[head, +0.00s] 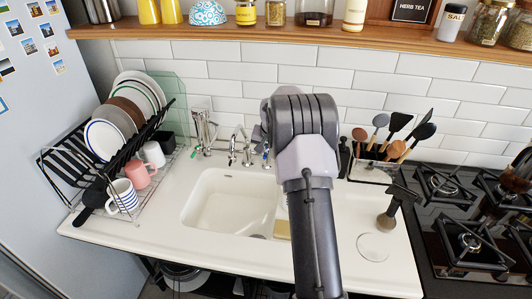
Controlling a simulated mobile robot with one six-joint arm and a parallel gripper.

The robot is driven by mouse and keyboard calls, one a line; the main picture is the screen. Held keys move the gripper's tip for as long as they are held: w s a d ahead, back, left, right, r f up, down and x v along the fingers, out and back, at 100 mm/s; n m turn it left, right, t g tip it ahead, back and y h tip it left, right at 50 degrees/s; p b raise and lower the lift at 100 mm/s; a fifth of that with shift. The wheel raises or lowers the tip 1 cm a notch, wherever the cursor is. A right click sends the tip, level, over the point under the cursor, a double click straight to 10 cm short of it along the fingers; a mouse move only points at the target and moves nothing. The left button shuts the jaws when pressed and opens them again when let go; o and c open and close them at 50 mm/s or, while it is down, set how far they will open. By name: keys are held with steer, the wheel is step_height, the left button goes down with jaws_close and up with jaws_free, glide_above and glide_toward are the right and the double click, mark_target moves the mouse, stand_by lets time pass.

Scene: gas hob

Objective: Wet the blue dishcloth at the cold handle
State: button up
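A white sink basin (215,200) is set in the white counter, with a chrome tap (240,150) behind it. A small blue-marked part (266,158), perhaps the cold handle, shows at the tap's right side, beside my arm. My arm rises from the bottom and covers the basin's right edge and the counter beside it. My gripper is hidden behind my arm, so whether it holds anything cannot be seen. I see no blue dishcloth. A pale yellow item (283,229) shows partly at the basin's right, beside my arm.
A dish rack (75,165) with plates and mugs stands at left. A utensil holder (372,172), a dark-handled tool (390,212) and a black gas hob (465,235) are at right. A wooden shelf (220,32) with jars runs above. The basin's visible part is clear.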

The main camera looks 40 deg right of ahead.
jaws_close()
steer(key=shift+s+d+n+y+p, duration=0.2)
steer(key=shift+d+n+y, duration=0.1)
steer(key=shift+n, duration=0.35)
steer(key=shift+s+d+n+y+p, duration=0.2)
steer(key=shift+n+y, duration=0.1)
steer(key=shift+n, duration=0.35)
steer(key=shift+o, duration=2.2)
jaws_free()
steer(key=p+v, duration=0.5)
steer(key=v, duration=1.2)
steer(key=shift+s, duration=0.3)
steer(key=shift+a, duration=0.1)
